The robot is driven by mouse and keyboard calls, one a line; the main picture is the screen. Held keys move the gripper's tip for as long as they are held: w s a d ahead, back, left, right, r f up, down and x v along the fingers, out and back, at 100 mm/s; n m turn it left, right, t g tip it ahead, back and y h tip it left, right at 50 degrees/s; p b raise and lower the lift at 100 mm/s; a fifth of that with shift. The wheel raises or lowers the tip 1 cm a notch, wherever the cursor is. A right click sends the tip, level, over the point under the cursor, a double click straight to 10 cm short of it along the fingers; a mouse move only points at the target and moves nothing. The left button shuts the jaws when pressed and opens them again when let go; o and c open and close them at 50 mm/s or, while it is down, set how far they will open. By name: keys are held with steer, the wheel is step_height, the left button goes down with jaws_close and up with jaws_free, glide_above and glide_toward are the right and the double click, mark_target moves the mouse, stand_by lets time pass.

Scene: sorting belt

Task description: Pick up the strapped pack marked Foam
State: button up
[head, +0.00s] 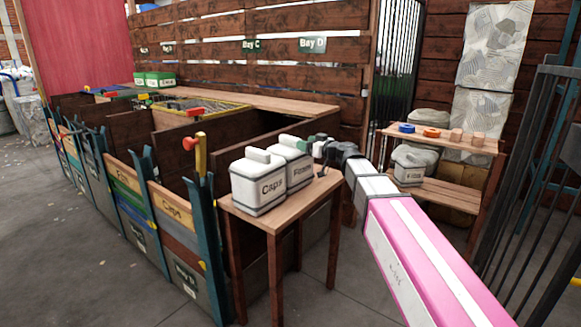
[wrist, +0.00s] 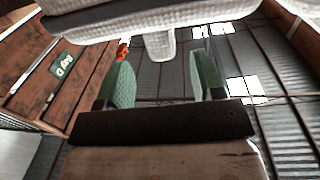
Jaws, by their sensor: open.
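The white strapped pack marked Foam (head: 299,173) stands upright on a small wooden table, just behind and right of a similar white pack marked Caps (head: 258,186). My gripper (head: 312,143) is at the upper right of the Foam pack, its green fingers open. In the wrist view a white pack (wrist: 100,22) fills the top edge, with its handle (wrist: 160,45) pointing down between the green finger pads of my gripper (wrist: 164,75). There are gaps on both sides of the handle, and I see no contact. No label on the pack shows in that view.
The small table (head: 285,205) is narrow. Left of it runs a row of labelled bins (head: 165,205) with upright posts and a yellow-red lever (head: 200,152). Dark bars (head: 535,190) stand further right.

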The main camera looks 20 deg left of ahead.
mark_target(294, 137)
steer(key=x, duration=0.7)
steer(key=shift+s+r, duration=0.1)
steer(key=shift+r, duration=0.05)
jaws_close()
